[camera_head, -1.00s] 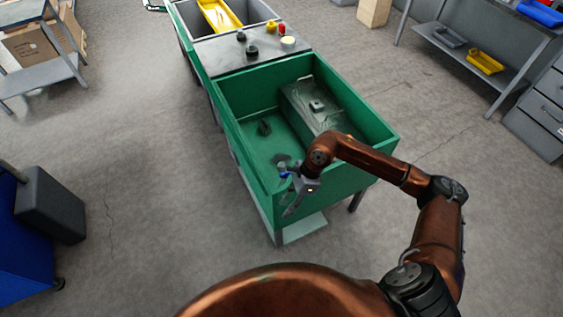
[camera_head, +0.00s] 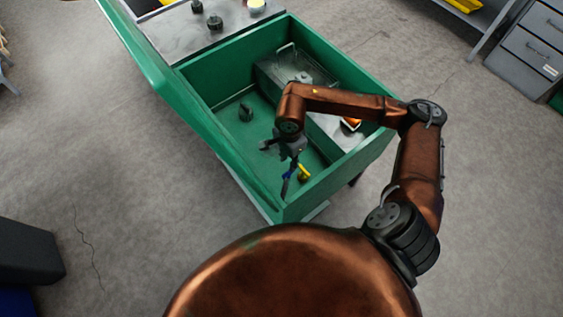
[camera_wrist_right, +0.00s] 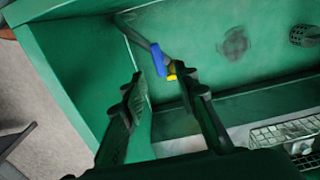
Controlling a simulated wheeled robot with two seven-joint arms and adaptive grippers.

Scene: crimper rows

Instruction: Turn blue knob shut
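The blue knob (camera_head: 287,183) is a small blue lever near the front corner of the green tub, next to a small yellow part (camera_head: 304,173). In the right wrist view the blue knob (camera_wrist_right: 159,60) sits on a dark pipe near the tub wall, with the yellow part (camera_wrist_right: 172,75) just below it. My right gripper (camera_head: 281,147) is over the tub, a little behind the blue knob in the head view. In the wrist view its two dark fingers (camera_wrist_right: 159,75) are spread, with the knob showing beyond the gap between their tips. Contact cannot be seen. My left gripper is out of view.
The green tub's walls (camera_head: 225,65) surround the work area. Inside are a dark upright fitting (camera_head: 246,112), a grey box with a handle (camera_head: 290,65) and an orange-and-white item (camera_head: 350,125). A grey counter with black knobs (camera_head: 185,35) adjoins.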

